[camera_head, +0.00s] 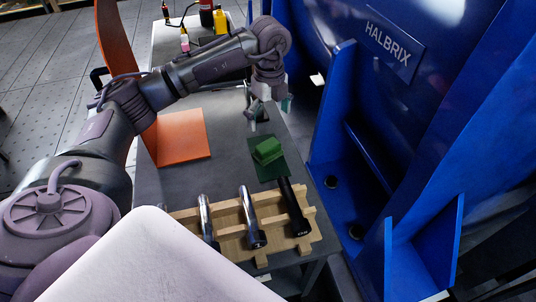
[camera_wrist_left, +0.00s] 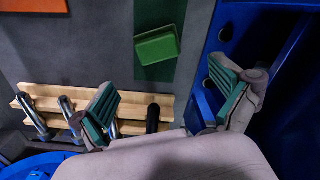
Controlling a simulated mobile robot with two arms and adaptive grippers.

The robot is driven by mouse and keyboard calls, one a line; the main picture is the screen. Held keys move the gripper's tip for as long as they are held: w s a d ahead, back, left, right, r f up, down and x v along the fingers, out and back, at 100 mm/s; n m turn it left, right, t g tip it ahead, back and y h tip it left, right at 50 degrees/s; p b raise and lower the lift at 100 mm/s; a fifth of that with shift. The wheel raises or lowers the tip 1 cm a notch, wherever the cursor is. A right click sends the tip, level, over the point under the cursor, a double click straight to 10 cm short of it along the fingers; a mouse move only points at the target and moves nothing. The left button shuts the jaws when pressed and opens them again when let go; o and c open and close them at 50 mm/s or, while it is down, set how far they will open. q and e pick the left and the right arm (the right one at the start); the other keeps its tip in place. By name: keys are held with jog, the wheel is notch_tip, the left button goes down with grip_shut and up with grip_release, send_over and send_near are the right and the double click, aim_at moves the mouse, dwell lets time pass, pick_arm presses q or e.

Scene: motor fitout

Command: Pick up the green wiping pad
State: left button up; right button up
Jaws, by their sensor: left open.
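The green wiping pad (camera_head: 267,151) lies on a dark green mat (camera_head: 265,172) on the grey table in the head view. In the left wrist view the pad (camera_wrist_left: 157,46) is a small green block near the top, on its mat (camera_wrist_left: 160,13). My left gripper (camera_head: 268,110) is open and empty above the table, a little beyond the pad in the head view. Its two teal-padded fingers (camera_wrist_left: 168,108) are spread apart in the left wrist view, and the pad is not between them. My right gripper is not in view.
A wooden rack (camera_head: 225,219) holding metal-handled tools and a black tool (camera_head: 293,205) stands just nearer than the pad. A large blue machine (camera_head: 345,130) stands close along the table's right side.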

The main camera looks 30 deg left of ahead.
pick_arm(q)
send_over(268, 145)
jog(key=f, duration=0.5)
jog(key=shift+w+f, duration=0.1)
jog(key=shift+w, duration=0.2)
jog(key=f, duration=0.1)
jog(key=f+b, duration=0.1)
jog(key=f, duration=0.3)
jog(key=shift+s+f, duration=0.25)
jog(key=shift+f, duration=0.35)
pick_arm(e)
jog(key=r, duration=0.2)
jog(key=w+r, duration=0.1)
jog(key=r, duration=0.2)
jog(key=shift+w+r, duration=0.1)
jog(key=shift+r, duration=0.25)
pick_arm(q)
jog(key=c, duration=1.3)
